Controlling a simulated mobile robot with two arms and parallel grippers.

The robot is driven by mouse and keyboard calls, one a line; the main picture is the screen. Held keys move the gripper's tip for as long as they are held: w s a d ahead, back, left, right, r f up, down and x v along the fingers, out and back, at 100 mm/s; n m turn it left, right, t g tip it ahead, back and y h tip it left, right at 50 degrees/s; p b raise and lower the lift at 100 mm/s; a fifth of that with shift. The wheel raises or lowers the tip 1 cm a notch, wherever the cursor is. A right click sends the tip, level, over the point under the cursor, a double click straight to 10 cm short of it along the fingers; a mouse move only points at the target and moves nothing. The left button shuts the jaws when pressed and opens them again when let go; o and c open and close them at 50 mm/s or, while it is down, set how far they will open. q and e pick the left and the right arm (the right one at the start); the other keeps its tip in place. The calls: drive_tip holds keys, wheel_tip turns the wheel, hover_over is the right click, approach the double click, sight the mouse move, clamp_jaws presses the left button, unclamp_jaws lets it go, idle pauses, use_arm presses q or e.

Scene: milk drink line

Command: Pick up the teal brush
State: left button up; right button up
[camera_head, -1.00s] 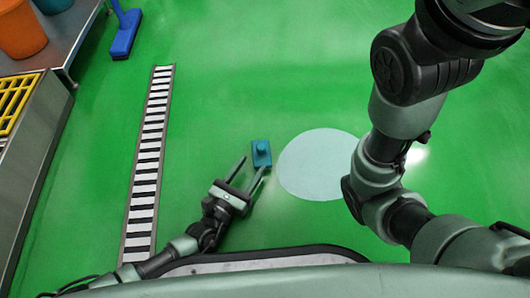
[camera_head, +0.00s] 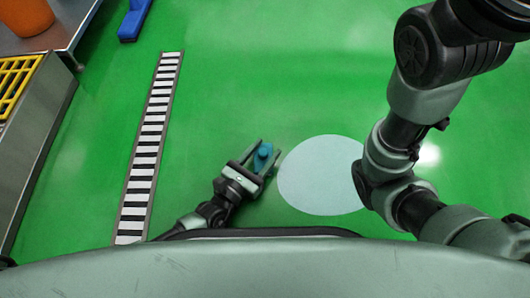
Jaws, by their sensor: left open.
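The teal brush (camera_head: 264,152) lies on the green floor, left of the pale round patch. Only its blue knob and part of its block show between my left gripper's fingers. My left gripper (camera_head: 262,157) is open, with one finger on each side of the brush. I cannot tell whether the fingers touch it. My right arm is at the right, but its gripper is outside the view.
A pale round patch (camera_head: 322,176) is on the floor right of the brush. A striped drain strip (camera_head: 149,140) runs along the floor at left. A steel unit with a yellow grate (camera_head: 15,80), an orange bucket (camera_head: 27,15) and a blue broom head (camera_head: 133,22) are at upper left.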

use_arm(q)
drive_tip(key=shift+s, duration=0.1)
clamp_jaws()
drive_tip(key=shift+r, duration=0.15)
